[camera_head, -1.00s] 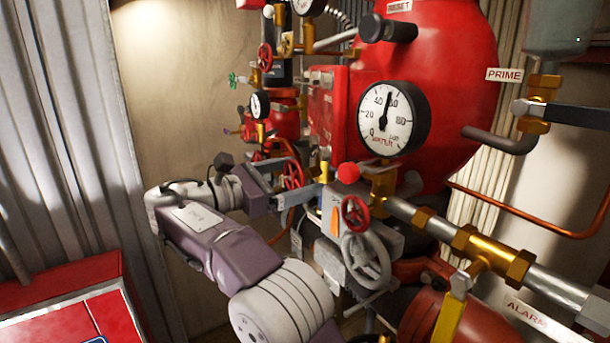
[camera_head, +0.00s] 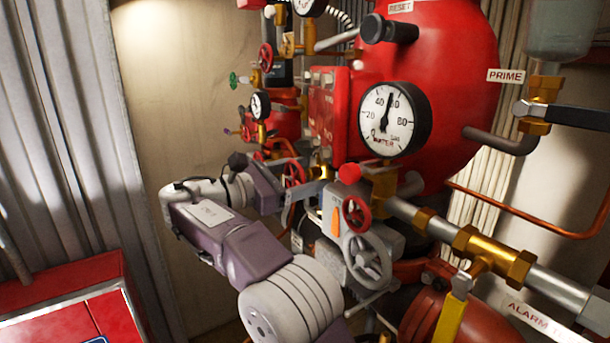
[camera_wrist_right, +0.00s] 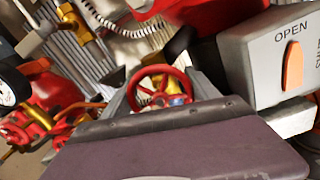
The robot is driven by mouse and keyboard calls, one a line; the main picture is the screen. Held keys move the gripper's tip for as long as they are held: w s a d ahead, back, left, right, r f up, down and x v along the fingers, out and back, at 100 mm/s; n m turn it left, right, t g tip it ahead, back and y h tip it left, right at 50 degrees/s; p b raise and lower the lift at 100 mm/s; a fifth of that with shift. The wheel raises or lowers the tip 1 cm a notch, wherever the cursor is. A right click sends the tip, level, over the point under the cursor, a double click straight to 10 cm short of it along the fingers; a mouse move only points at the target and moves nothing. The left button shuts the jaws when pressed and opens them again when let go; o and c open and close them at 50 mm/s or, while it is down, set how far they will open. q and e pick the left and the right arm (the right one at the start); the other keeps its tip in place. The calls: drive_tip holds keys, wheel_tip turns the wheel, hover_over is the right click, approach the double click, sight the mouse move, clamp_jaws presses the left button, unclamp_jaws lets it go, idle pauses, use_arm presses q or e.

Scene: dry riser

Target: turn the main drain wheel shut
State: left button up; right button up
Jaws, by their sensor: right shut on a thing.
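A small red handwheel (camera_head: 293,173) stands behind my right gripper (camera_head: 304,189) in the head view, partly hidden by it. In the right wrist view this red wheel (camera_wrist_right: 135,88) sits between the two grey fingers of my right gripper (camera_wrist_right: 161,92), which is shut on it. A brass part shows behind its spokes. No label naming it as the main drain is legible. My left gripper is in neither current view.
Close to the right are a grey box with an orange lever marked OPEN (camera_wrist_right: 294,66), another red wheel (camera_head: 356,214) and a larger grey wheel (camera_head: 367,261). A pressure gauge (camera_head: 394,120) and red vessel (camera_head: 450,85) stand behind. The beige wall (camera_head: 180,110) at left is clear.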

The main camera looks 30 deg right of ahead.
drive_tip(key=m, duration=0.4)
drive_tip(key=shift+f+m+b, duration=0.1)
drive_tip(key=shift+m+b, duration=0.2)
drive_tip(key=shift+m, duration=0.1)
drive_tip(key=m+b, duration=0.1)
drive_tip(key=m, duration=0.3)
drive_tip(key=m+b, duration=0.1)
drive_tip(key=m, duration=0.4)
drive_tip(key=shift+b, duration=0.35)
drive_tip(key=m+b, duration=0.1)
drive_tip(key=m, duration=0.4)
drive_tip(key=shift+f+b, duration=0.1)
drive_tip(key=shift+b, duration=0.3)
drive_tip(key=m+b, duration=0.1)
drive_tip(key=m, duration=0.3)
drive_tip(key=m+b, duration=0.1)
drive_tip(key=m, duration=0.3)
drive_tip(key=shift+m, duration=0.3)
drive_tip(key=m, duration=0.4)
drive_tip(key=shift+b, duration=0.35)
drive_tip(key=shift+m, duration=2.1)
